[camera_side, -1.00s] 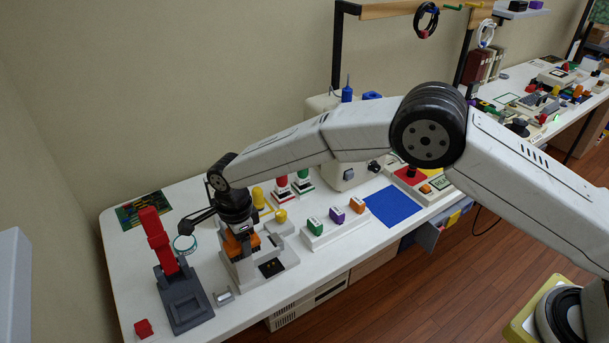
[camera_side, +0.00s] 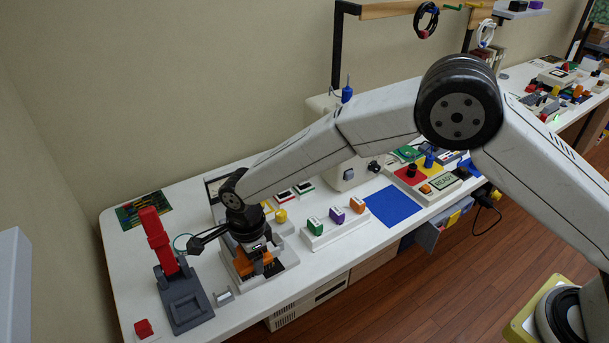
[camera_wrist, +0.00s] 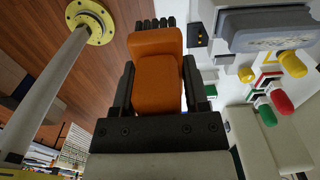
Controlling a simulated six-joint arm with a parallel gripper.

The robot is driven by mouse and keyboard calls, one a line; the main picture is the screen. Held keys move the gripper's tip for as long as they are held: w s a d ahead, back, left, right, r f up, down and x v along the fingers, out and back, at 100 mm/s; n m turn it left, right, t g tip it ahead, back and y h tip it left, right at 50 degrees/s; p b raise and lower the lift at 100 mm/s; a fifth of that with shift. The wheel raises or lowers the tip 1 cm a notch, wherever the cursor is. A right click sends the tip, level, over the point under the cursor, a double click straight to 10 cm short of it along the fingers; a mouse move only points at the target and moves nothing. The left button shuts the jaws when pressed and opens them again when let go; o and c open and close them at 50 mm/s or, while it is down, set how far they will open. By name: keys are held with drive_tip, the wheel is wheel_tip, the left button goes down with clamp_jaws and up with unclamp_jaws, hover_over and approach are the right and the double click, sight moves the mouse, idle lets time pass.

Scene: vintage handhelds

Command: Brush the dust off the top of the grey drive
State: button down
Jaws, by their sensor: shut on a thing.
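My gripper (camera_wrist: 158,88) is shut on an orange-handled brush (camera_wrist: 157,75). Dark bristle-like tufts (camera_wrist: 152,22) show past the handle's far end. In the side view, my gripper (camera_side: 259,262) points down over a cream stand (camera_side: 284,259), with the orange handle (camera_side: 244,265) low beside its fingers. I cannot tell whether the brush touches the stand. The grey drive (camera_wrist: 268,17) is at the upper right of the wrist view, apart from the brush, with a pale dusty patch (camera_wrist: 266,38). In the side view I cannot make the drive out behind my wrist.
A grey base with a red lever (camera_side: 160,245) stands left of my gripper. A rack with green, purple and orange blocks (camera_side: 337,217) is to the right. Yellow knobs (camera_wrist: 292,63) and red and green pieces (camera_wrist: 281,103) lie beside the drive. A blue mat (camera_side: 392,206) is clear.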

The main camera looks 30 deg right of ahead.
drive_tip(key=shift+w, duration=0.1)
drive_tip(key=w, duration=0.2)
drive_tip(key=shift+w+f, duration=0.15)
drive_tip(key=shift+w, duration=0.2)
idle(0.5)
drive_tip(key=shift+r, duration=3)
drive_tip(key=shift+w, duration=0.15)
drive_tip(key=w+r, duration=0.1)
drive_tip(key=w, duration=0.8)
drive_tip(key=shift+r, duration=0.1)
